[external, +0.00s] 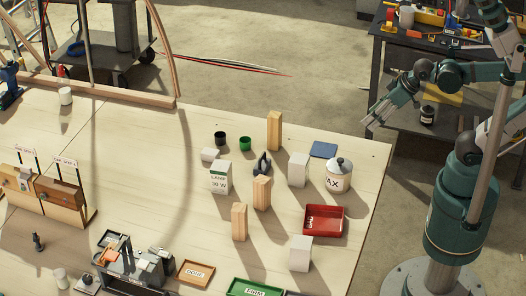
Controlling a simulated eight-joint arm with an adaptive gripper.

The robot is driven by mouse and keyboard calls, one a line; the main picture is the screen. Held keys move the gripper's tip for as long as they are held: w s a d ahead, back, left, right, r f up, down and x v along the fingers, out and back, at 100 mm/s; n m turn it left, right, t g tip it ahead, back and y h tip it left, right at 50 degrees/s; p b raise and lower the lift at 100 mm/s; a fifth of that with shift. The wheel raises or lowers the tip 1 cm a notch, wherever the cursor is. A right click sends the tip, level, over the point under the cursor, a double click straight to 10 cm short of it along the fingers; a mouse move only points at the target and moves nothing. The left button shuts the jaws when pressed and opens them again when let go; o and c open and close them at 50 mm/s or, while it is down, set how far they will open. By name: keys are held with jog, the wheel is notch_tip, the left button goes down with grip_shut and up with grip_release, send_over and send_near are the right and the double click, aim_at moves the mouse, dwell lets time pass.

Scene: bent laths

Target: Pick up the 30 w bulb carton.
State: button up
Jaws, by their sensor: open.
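The 30 w bulb carton (220,178) is a white upright box marked "LAMP 30 W". It stands on the pale wooden table, left of the table's middle group of objects. My gripper (373,121) is open and empty. It hangs just beyond the table's right end, far to the right of the carton and higher in the picture. Nothing touches the carton from my side.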

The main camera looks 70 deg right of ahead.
aim_at(220, 165)
jog(key=w+a+r+n+g+p, duration=0.1)
jog(key=w+a+r+n+p, duration=0.4)
jog(key=w, duration=0.6)
jog(key=w+a+r+n+g+p, duration=0.2)
jog(key=w+a+r+p, duration=0.2)
jog(key=w+a+r, duration=0.5)
jog(key=w+a+f+n+g+p, duration=0.15)
jog(key=w+a+n+p, duration=0.25)
jog(key=w+a, duration=0.45)
jog(key=w+a+f+n+g+p, duration=0.1)
jog(key=w+a+f+n+p, duration=0.25)
jog(key=w+a, duration=0.5)
jog(key=w+a+f+n+p, duration=0.1)
jog(key=w+a+f, duration=0.1)
jog(key=a+f, duration=0.1)
jog(key=w+a+f+n+g+p, duration=0.1)
jog(key=w+a+f+p, duration=0.1)
jog(key=a+f, duration=0.1)
jog(key=w+a+f+n+p, duration=0.2)
jog(key=w+a+f, duration=0.1)
jog(key=a, duration=0.2)
jog(key=shift+a, duration=0.15)
jog(key=shift+w+a+f+n+g+p, duration=0.1)
jog(key=shift+a+f+n+g+p, duration=0.2)
jog(key=shift+a+f, duration=0.25)
jog(key=shift+f, duration=0.1)
jog(key=shift+f, duration=1.2)
